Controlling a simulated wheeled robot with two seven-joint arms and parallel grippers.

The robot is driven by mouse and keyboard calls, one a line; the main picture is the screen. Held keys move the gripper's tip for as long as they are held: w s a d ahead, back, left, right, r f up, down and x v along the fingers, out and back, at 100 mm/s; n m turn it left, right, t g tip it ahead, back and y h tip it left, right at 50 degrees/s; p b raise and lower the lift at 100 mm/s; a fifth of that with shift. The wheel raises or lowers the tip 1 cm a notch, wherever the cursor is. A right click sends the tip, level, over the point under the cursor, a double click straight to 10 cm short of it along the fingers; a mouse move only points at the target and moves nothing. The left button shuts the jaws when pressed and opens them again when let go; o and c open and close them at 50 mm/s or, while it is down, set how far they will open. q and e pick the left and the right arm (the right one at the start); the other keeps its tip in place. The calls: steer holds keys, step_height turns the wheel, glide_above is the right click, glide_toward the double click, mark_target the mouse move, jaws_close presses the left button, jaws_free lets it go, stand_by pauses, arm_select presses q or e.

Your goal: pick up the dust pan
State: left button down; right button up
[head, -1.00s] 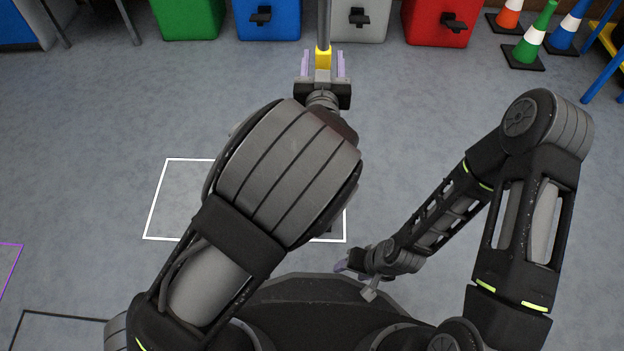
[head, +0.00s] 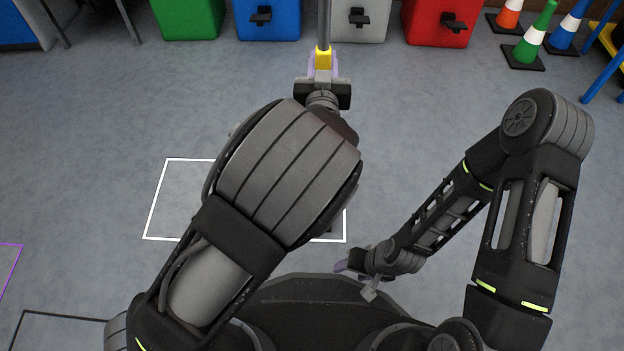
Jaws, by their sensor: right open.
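A grey pole (head: 324,22) with a yellow piece at its lower visible end runs up out of the top of the head view. It may be the dust pan's handle, but no pan clearly shows. My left gripper (head: 323,62) is shut on the yellow piece, with one purple finger on each side. My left arm hides much of the floor below it. My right gripper (head: 345,267) is low near my base, well away from the pole. It is open, and nothing shows in it.
Green (head: 188,15), blue (head: 267,18), grey (head: 360,20) and red (head: 437,22) bins line the back. Several traffic cones (head: 530,42) stand at the back right. A white outlined rectangle (head: 165,200) lies on the floor, partly under my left arm. The floor around is clear.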

mark_target(324, 19)
arm_select(q)
steer(key=shift+r, duration=0.2)
stand_by(0.7)
step_height(324, 19, up, 10)
steer(key=p, duration=0.4)
steer(key=shift+f+p, duration=0.1)
steer(key=shift+p, duration=0.2)
steer(key=c, duration=1.6)
jaws_free()
jaws_close()
